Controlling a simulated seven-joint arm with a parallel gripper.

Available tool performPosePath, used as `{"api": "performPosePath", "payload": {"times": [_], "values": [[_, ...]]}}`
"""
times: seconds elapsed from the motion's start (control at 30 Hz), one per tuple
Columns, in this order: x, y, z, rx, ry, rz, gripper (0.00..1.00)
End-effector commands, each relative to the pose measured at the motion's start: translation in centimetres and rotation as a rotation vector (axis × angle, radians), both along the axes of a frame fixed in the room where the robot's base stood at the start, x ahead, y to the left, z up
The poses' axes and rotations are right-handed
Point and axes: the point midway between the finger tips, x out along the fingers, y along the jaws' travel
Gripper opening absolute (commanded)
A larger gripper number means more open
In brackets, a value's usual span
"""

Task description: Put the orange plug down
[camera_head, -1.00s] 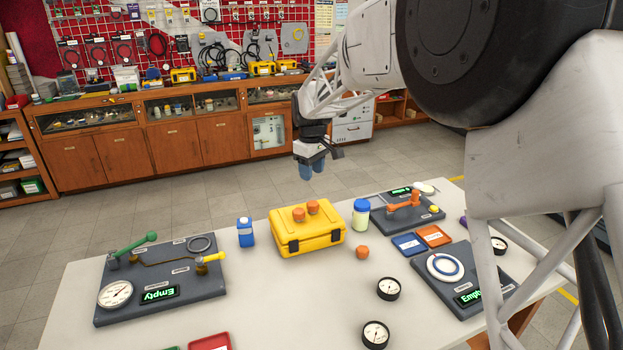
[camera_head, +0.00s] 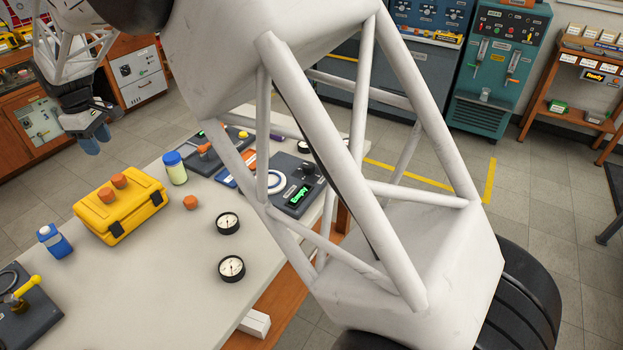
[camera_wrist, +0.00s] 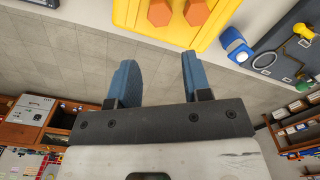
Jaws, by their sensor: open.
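Two orange plugs sit on the lid of the yellow case (camera_head: 140,215): one plug (camera_head: 105,194) at the left and another plug (camera_head: 119,180) at the right. A third orange plug (camera_head: 190,202) rests on the table, right of the case. My gripper (camera_head: 90,143) is up beyond the table's far edge, clear of the case and plugs. In the wrist view my gripper (camera_wrist: 157,60) is open, with nothing between its blue fingers. The two plugs on the case show there as hexagons (camera_wrist: 160,12) (camera_wrist: 196,12), beyond the fingertips.
A blue bottle (camera_head: 54,241) stands left of the case. A blue-lidded jar (camera_head: 175,168) stands at its right. Two round gauges (camera_head: 228,223) (camera_head: 232,268) lie toward the table's front. My own white arm frame hides the table's right side. Bare table (camera_head: 150,280) lies in front of the case.

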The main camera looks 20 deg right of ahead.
Motion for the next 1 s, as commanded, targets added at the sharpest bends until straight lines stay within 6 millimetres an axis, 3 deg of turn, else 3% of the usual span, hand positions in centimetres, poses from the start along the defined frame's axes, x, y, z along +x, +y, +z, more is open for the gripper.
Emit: {"api": "performPosePath", "payload": {"times": [0.17, 0.37, 0.67, 1.0], "values": [[-0.1, -1.3, 0.7, 0.003, -0.004, -0.023, 0.45], [-0.8, -5.9, 2.8, 0.012, -0.018, -0.103, 0.45], [-4.1, -16.8, 6.8, 0.032, -0.047, -0.302, 0.45], [-10.4, -28.5, 9.8, 0.058, -0.083, -0.54, 0.45]]}}
